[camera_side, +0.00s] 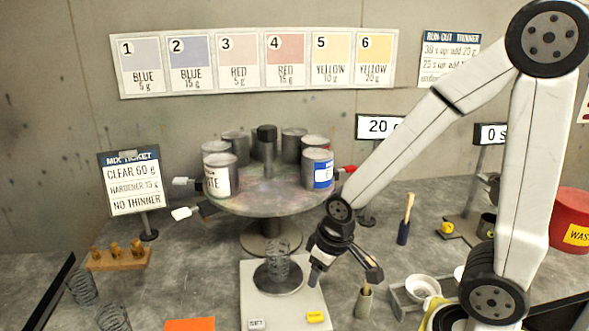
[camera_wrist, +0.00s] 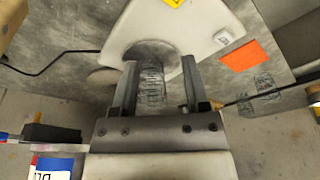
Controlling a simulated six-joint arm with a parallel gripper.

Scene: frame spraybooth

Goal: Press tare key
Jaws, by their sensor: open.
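The white scale (camera_side: 250,285) stands at the front centre with a round dark pan; it also shows in the wrist view (camera_wrist: 200,15). Its front edge has a yellow key (camera_side: 316,317) on the right and a pale key (camera_side: 256,324) on the left; their lettering is too small to read surely. In the wrist view the yellow key (camera_wrist: 172,2) is cut by the top edge and the pale key (camera_wrist: 223,37) lies right. A clear ribbed cup (camera_side: 277,262) stands on the pan. My gripper (camera_side: 345,274) is open and empty, above the scale's right side, apart from both keys.
A turntable (camera_side: 265,198) with several cans stands behind the scale. An orange card (camera_side: 190,324) lies left of it. A brush holder (camera_side: 364,303) and a grey tray (camera_side: 397,292) stand right. A display (camera_side: 380,127) reads 20 g.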

